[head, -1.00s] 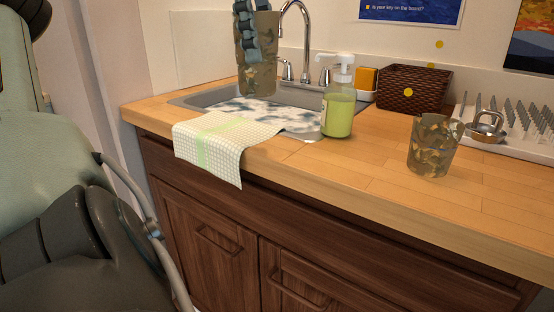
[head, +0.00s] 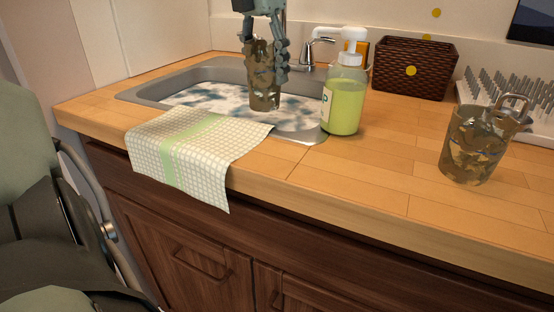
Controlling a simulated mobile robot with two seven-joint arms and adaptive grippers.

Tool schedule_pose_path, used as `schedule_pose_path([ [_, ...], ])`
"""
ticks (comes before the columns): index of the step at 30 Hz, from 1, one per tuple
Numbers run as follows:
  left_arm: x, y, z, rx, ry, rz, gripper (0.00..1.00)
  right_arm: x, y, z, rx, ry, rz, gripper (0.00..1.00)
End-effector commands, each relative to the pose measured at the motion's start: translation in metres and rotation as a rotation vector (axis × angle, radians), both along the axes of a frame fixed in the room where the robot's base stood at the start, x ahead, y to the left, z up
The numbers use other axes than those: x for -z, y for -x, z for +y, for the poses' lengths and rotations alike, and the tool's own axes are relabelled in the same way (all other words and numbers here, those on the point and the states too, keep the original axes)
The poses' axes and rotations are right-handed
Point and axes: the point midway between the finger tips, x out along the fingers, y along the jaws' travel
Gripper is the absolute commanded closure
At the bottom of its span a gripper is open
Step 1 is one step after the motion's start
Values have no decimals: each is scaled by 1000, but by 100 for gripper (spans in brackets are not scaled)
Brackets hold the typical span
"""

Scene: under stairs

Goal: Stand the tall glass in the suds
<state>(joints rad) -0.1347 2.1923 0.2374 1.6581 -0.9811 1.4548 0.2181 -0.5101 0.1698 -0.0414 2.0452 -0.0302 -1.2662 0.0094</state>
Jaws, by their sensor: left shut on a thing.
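My left gripper (head: 265,50) comes down from the top of the head view and is shut on the tall glass (head: 264,88). The glass is brownish with a mottled pattern and hangs upright over the right part of the sink (head: 148,94). White and bluish suds (head: 205,98) fill the sink bowl. The glass's lower end shows against the suds; I cannot tell whether it touches them. My right gripper is not in view.
A green soap bottle (head: 343,100) stands right of the sink. A checked towel (head: 190,150) hangs over the counter's front edge. A shorter mottled glass mug (head: 474,145) stands at right, before a spiked drying rack (head: 540,125). A wicker basket (head: 428,72) is behind.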

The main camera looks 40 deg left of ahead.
Motion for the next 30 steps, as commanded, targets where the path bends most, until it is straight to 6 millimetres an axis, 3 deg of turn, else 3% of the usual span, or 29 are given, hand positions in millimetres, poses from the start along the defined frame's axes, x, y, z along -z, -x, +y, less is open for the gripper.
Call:
schedule_pose_path([
  [1, 17, -10, -1, -83, -6, 4, 94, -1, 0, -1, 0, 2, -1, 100],
  [6, 48, -31, -3, -267, -6, -16, 94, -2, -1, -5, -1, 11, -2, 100],
  [15, 102, -34, -4, -300, 0, -21, 94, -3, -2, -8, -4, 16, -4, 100],
  [30, 150, -34, -4, -299, -2, -23, 94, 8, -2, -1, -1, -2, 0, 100],
])
